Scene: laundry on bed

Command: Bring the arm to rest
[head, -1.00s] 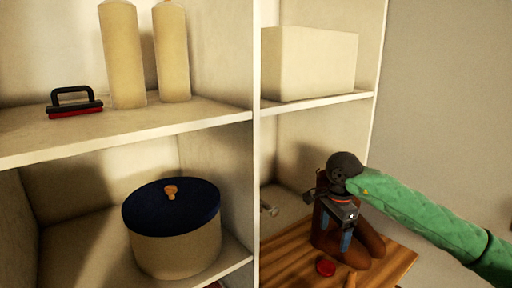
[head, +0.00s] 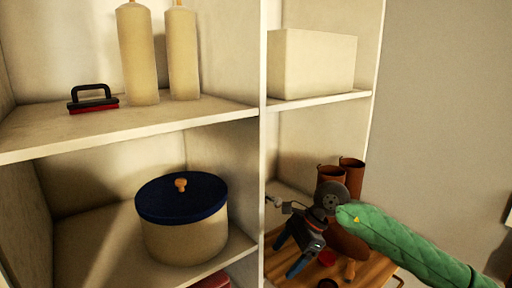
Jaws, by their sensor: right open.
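My right arm (head: 400,240) wears a green sleeve and comes in from the right side of the head view. My right gripper (head: 282,260) hangs at its end, with blue-tipped fingers apart and nothing seen between them. It is at the lower right compartment of the shelf, in front of and to the left of a pair of brown boots (head: 341,175). The gripper and wrist hide part of the boots. My left gripper is not in the view.
A white shelf unit (head: 262,130) holds a round box with a blue lid (head: 183,232), a brush with a black handle (head: 92,98), two tall bottles (head: 139,55) and a cream box (head: 312,65). A wooden board (head: 374,271) lies under the boots. A grey wall (head: 445,120) is at the right.

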